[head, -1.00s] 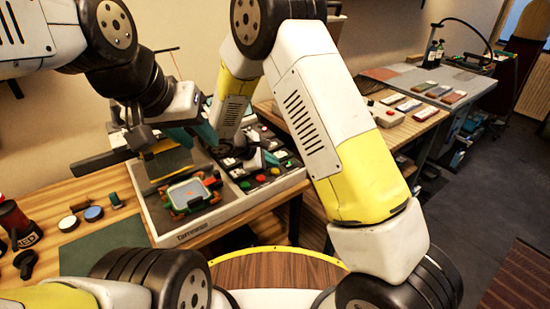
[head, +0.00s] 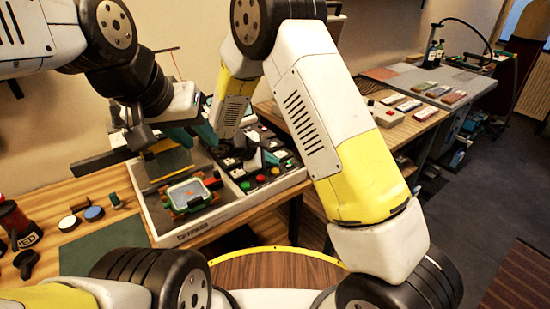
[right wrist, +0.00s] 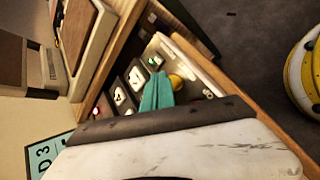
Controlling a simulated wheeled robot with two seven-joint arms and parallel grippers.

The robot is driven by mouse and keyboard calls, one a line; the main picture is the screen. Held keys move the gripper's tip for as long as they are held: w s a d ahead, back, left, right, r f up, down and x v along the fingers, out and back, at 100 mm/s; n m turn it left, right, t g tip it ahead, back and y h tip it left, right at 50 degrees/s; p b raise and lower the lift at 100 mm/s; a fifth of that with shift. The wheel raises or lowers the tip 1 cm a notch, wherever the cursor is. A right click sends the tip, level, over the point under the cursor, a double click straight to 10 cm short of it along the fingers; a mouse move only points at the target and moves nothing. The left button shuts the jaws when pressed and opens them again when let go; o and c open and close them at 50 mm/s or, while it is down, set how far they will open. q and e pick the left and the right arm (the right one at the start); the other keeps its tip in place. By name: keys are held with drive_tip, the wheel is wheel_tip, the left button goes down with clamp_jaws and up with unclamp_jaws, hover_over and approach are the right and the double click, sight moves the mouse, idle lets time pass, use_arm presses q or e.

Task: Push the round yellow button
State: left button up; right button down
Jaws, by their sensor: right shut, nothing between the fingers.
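The round yellow button (right wrist: 175,81) shows in the right wrist view on the control panel, just beside the teal fingertips. In the head view the yellow button (head: 276,171) sits at the right of a row with a red and a green button. My right gripper (right wrist: 158,92) is shut and empty, its fingertips pointing at the panel close to the button. I cannot tell whether they touch it. In the head view my right gripper (head: 268,158) is low over the panel. My left gripper (head: 190,137) is over the panel's left half, its fingers partly hidden.
The panel console (head: 205,225) stands on the wooden table (head: 45,205). Red (head: 261,178) and green (head: 245,186) buttons are close to the yellow one.

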sight(273, 172)
drive_tip(key=shift+f, duration=0.1)
drive_tip(key=shift+f, duration=0.35)
drive_tip(key=shift+f, duration=0.35)
idle(0.8)
drive_tip(key=shift+r, duration=0.8)
drive_tip(key=shift+r, duration=2.5)
drive_tip(key=shift+r, duration=0.1)
